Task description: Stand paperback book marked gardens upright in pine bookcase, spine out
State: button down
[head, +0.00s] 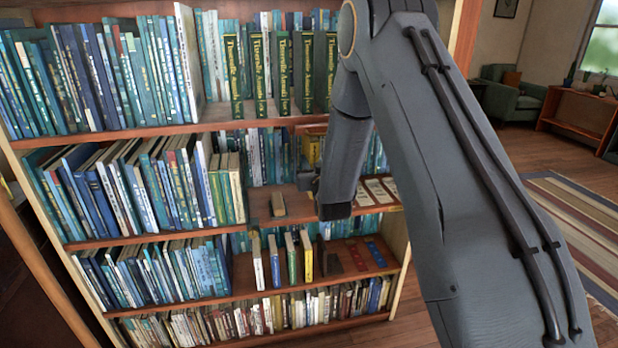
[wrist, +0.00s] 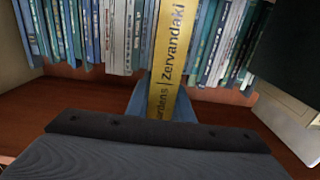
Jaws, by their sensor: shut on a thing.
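The gardens paperback (wrist: 176,48) has a yellow spine lettered "gardens | zervandaki", which faces the wrist camera. My gripper (wrist: 163,104) is shut on the book's near end. The book looks upright in front of a row of blue and green books. The wrist view does not show clearly whether its base touches the shelf. In the head view, a patch of yellow (head: 313,149) shows beside my arm at the middle shelf, and my arm hides most of my gripper. The pine bookcase (head: 150,136) fills the left and middle of the head view.
Leaning books (head: 130,195) crowd the left of the middle shelf. In the wrist view, a dark object (wrist: 292,50) stands at right. Bare shelf shows around my gripper.

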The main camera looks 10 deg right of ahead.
jog(key=shift+w+f, duration=0.4)
jog(key=shift+f, duration=0.25)
jog(key=shift+w+f, duration=0.4)
jog(key=shift+f, duration=0.2)
jog(key=shift+f+p, duration=0.45)
jog(key=shift+f, duration=1.55)
jog(key=shift+w+f, duration=0.2)
jog(key=shift+f, duration=0.15)
jog(key=c, duration=1.6)
grip_release()
jog(key=shift+o, duration=0.2)
